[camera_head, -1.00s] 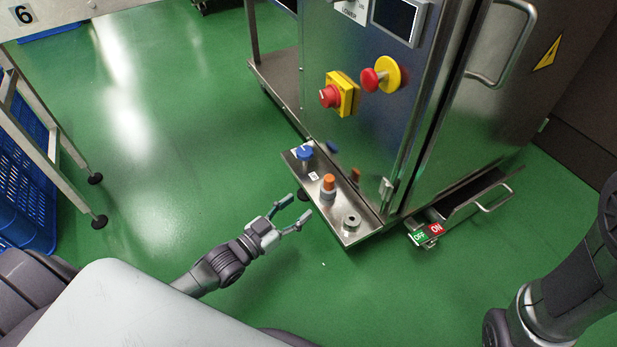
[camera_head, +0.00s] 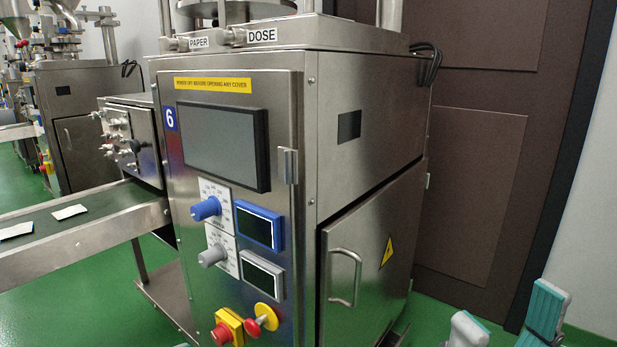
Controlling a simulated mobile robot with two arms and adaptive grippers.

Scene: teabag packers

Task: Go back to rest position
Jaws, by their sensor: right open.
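My right gripper (camera_head: 506,300) is at the bottom right of the head view, with its two pale fingers and teal pads pointing up. The fingers stand well apart, with nothing between them. It appears in front of the floor and brown wall, to the right of the steel machine (camera_head: 375,170); its distance from the machine is unclear. My left gripper is out of view.
The machine marked 6 has a dark screen (camera_head: 217,146), blue knob (camera_head: 206,209), grey knob (camera_head: 212,256) and red button (camera_head: 263,319). Its side door handle (camera_head: 346,278) sticks out. A conveyor (camera_head: 92,216) carries teabags on the left. Green floor shows below it.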

